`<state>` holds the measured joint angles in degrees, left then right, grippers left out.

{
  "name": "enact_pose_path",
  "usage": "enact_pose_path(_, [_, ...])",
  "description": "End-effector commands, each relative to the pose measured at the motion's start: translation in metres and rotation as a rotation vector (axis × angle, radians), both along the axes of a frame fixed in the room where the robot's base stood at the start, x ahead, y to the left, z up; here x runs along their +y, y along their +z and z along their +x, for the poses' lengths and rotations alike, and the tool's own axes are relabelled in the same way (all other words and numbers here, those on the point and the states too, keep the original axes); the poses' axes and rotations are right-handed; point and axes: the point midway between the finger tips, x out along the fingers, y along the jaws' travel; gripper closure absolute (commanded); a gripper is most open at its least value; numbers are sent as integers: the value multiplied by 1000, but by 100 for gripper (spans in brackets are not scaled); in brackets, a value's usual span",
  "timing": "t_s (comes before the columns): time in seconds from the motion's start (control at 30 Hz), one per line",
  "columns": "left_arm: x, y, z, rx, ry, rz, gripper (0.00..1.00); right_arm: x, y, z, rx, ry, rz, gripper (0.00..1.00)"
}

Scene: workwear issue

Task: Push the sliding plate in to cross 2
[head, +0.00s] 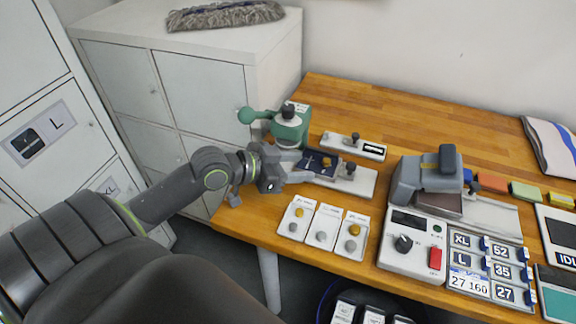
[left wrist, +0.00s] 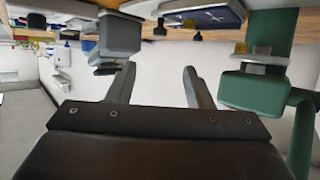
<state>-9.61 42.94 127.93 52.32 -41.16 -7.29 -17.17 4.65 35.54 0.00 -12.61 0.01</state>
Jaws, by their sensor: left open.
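A green hand press (head: 290,128) with a round-knobbed lever stands at the table's left edge. A dark blue plate with a white cross (head: 313,161) sits at its front, on a pale base (head: 362,184); an orange-brown knob and a black knob (head: 350,168) stand along it. In the left wrist view the blue plate with its white cross (left wrist: 212,17) is at the top, and the green press (left wrist: 252,90) is at the right. My left gripper (head: 306,177) is open beside the near left end of the base; its fingers (left wrist: 160,78) have nothing between them. My right gripper is not in view.
A pale bar with a black knob (head: 352,146) lies behind the plate. Three small white trays (head: 322,229) with buttons lie in front. A grey heat press (head: 428,185) stands to the right. Bare wood (head: 400,115) is free at the back.

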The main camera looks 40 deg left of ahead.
Motion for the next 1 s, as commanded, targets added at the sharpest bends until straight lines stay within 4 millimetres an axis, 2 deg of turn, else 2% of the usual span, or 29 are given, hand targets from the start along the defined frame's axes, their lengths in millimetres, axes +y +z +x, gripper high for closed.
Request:
enact_pose_path(0.3, [9, 8, -17, 2, -1, -1, 53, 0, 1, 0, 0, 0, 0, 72])
enact_pose_path(0.77, [9, 10, -17, 10, 14, -27, 54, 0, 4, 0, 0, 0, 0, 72])
enact_pose_path(0.87, [8, 13, -16, 48, 70, -123, 54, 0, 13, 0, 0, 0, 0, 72])
enact_pose_path(1.0, [7, 16, -13, 148, 217, -380, 54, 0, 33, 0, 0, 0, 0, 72])
